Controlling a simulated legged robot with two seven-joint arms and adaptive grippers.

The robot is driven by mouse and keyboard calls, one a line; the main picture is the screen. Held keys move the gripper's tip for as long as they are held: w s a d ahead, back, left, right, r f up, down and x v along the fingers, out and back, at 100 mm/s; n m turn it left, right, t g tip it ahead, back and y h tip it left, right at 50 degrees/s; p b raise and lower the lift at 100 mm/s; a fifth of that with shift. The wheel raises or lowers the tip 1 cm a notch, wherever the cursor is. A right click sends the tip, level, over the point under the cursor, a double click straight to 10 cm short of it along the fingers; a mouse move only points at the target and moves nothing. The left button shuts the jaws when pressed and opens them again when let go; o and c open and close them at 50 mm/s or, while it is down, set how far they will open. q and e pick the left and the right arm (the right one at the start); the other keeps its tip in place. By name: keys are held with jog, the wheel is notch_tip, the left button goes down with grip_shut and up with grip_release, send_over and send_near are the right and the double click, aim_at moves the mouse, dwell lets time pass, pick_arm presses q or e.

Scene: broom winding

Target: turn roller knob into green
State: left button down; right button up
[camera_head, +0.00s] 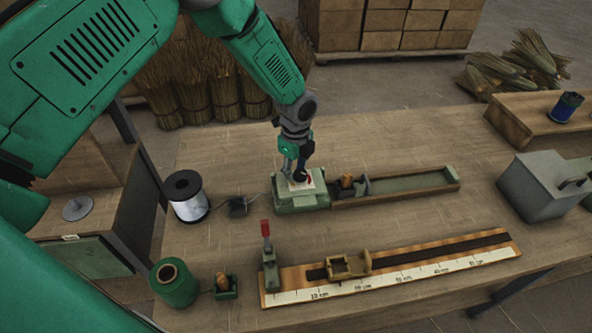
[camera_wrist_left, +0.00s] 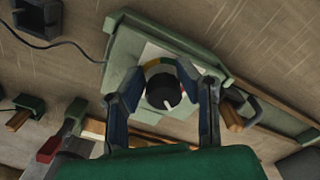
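The roller knob (camera_wrist_left: 163,92) is a round black dial with a white pointer mark toward the lower right in the wrist view. A coloured arc (camera_wrist_left: 160,64) with yellow and green parts curves along its upper side, and red shows to the right. The knob sits on a pale plate on the green box (camera_head: 300,203), mostly hidden by the gripper in the head view. My left gripper (camera_head: 298,172) points down over it. In the wrist view its two fingers (camera_wrist_left: 161,86) are apart, one on each side of the knob; firm contact is not clear. My right gripper is not in view.
A wooden-edged green trough (camera_head: 410,188) extends right from the box. A white spool (camera_head: 188,198) and green spool (camera_head: 174,284) stand left. A ruler board (camera_head: 400,270) with a red-handled clamp (camera_head: 266,240) lies in front. A grey box (camera_head: 540,188) stands right.

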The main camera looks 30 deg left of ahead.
pick_arm(q)
jog(key=c, duration=2.3)
grip_release()
jog(key=shift+s+d+r, duration=0.1)
jog(key=shift+s+d, duration=0.05)
jog(key=shift+d, duration=0.9)
jog(key=shift+d+r+n, duration=0.1)
jog(key=shift+d+n, duration=0.15)
jog(key=shift+n, duration=0.25)
jog(key=n, duration=0.4)
jog(key=shift+a+b, duration=0.3)
jog(key=n, duration=0.6)
jog(key=shift+a, duration=0.1)
jog(key=n, duration=0.4)
jog(key=shift+b, duration=0.35)
jog(key=n, duration=0.3)
jog(key=shift+a+n, duration=0.1)
jog(key=shift+n, duration=0.2)
jog(key=n, duration=0.4)
jog(key=shift+n, duration=1.4)
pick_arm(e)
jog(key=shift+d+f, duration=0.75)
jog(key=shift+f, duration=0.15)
pick_arm(q)
jog(key=shift+n, duration=0.3)
